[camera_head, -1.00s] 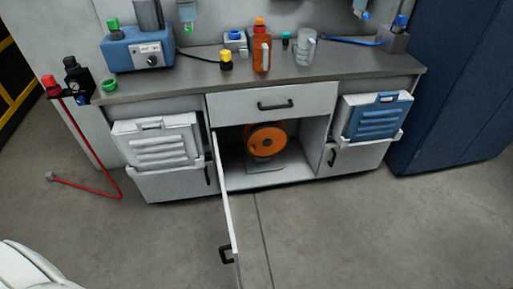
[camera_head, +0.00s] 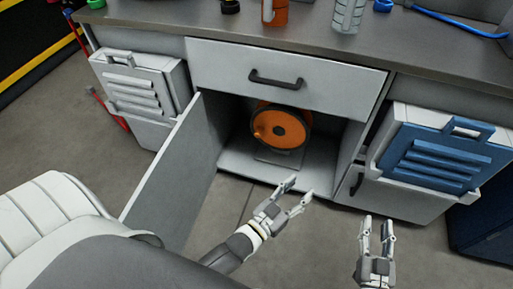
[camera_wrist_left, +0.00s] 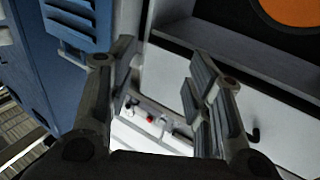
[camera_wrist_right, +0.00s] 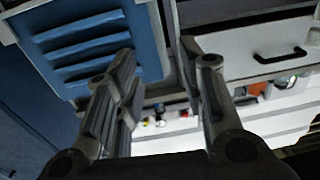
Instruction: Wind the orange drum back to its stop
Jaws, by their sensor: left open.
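The orange drum (camera_head: 292,117) stands on a grey base (camera_head: 280,156) inside the open cabinet bay under the drawer. It has a dark hub and a small orange knob (camera_head: 259,133) on its left side. Part of the drum also shows at the top right of the left wrist view (camera_wrist_left: 295,10). My left gripper (camera_head: 297,194) is open and empty, in front of the bay and apart from the drum. My right gripper (camera_head: 377,225) is open and empty, further right, in front of the blue-fronted bin.
The open cabinet door (camera_head: 165,180) juts out left of the bay. A closed drawer (camera_head: 225,66) with a dark handle (camera_head: 277,79) is above it. A blue-fronted bin (camera_head: 435,155) is at right, a white louvred bin (camera_head: 145,90) at left. Bottles stand on the worktop (camera_head: 200,20).

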